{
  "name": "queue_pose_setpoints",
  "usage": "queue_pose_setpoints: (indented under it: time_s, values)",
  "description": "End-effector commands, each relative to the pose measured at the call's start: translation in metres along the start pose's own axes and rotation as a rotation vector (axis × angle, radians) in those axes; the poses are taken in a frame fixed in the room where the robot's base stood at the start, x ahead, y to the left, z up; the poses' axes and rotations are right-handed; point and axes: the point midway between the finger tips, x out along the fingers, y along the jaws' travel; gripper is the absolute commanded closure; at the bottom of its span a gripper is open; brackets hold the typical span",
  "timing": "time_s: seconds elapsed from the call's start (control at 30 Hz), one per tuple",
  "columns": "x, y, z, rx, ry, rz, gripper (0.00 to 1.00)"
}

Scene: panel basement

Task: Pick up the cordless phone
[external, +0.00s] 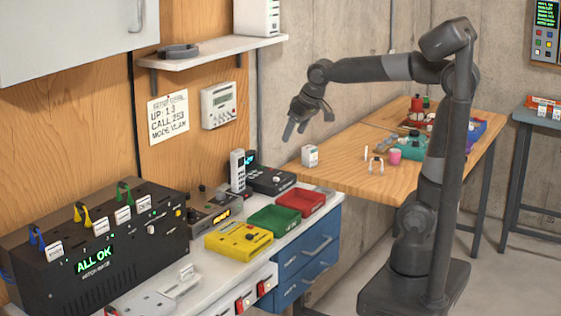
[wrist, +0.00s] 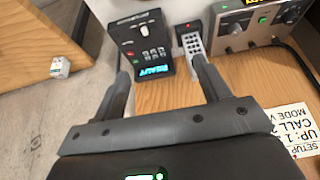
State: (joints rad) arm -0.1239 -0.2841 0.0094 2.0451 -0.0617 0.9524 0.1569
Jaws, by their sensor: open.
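The cordless phone (external: 237,168) is a light grey handset with a keypad. It stands upright in a dark cradle on the white bench top, near the back wall. In the wrist view the phone (wrist: 193,43) shows at the top, just beyond the tip of the right finger, with a small red light by it. My gripper (external: 300,128) is in the air above the bench and to the right of the phone. In the wrist view my gripper (wrist: 160,68) has its fingers spread wide with nothing between them.
A black device with a lit display (wrist: 143,45) stands close beside the phone. A grey box with a knob and amber display (external: 212,210) is on its other side. Green (external: 273,219) and red (external: 301,201) trays lie in front. A shelf (external: 210,52) juts out above.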

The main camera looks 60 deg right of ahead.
Motion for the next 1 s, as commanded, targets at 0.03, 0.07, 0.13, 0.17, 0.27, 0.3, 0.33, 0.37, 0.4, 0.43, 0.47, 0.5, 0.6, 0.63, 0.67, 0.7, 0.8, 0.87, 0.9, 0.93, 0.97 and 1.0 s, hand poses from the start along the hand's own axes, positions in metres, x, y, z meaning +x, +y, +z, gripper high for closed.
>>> queue_pose_setpoints:
  time_s: [0.03,0.07,0.13,0.17,0.27,0.3,0.33,0.37,0.4,0.43,0.47,0.5,0.6,0.63,0.67,0.7,0.8,0.87,0.9,0.93,0.97,1.0]
  values:
    - [0.007,-0.008,-0.018,-0.003,-0.009,-0.001,0.31]
    - [0.011,-0.013,-0.028,-0.004,-0.012,-0.001,0.31]
    - [0.020,-0.024,-0.050,-0.002,-0.019,-0.001,0.31]
    - [0.025,-0.029,-0.059,-0.003,-0.022,-0.001,0.31]
    - [0.038,-0.043,-0.085,-0.003,-0.030,0.001,0.31]
    - [0.043,-0.048,-0.093,-0.003,-0.033,0.002,0.31]
    - [0.047,-0.052,-0.098,-0.002,-0.035,0.002,0.31]
    - [0.050,-0.055,-0.103,-0.001,-0.036,0.002,0.31]
    - [0.053,-0.058,-0.108,-0.001,-0.038,0.002,0.31]
    - [0.055,-0.060,-0.111,-0.001,-0.038,0.002,0.31]
    - [0.057,-0.062,-0.113,0.000,-0.039,0.002,0.31]
    - [0.059,-0.064,-0.116,0.000,-0.040,0.003,0.31]
    - [0.067,-0.066,-0.118,0.001,-0.041,0.003,0.31]
    - [0.071,-0.066,-0.118,0.001,-0.042,0.003,0.31]
    - [0.076,-0.066,-0.118,0.001,-0.042,0.003,0.31]
    - [0.083,-0.066,-0.117,0.001,-0.044,0.004,0.31]
    - [0.099,-0.066,-0.117,0.001,-0.043,0.004,0.31]
    - [0.107,-0.066,-0.117,0.001,-0.042,0.004,0.31]
    - [0.111,-0.066,-0.116,0.001,-0.042,0.004,0.31]
    - [0.113,-0.066,-0.116,0.001,-0.041,0.003,0.31]
    - [0.115,-0.066,-0.116,0.001,-0.040,0.003,0.31]
    - [0.117,-0.066,-0.116,0.001,-0.040,0.003,0.31]
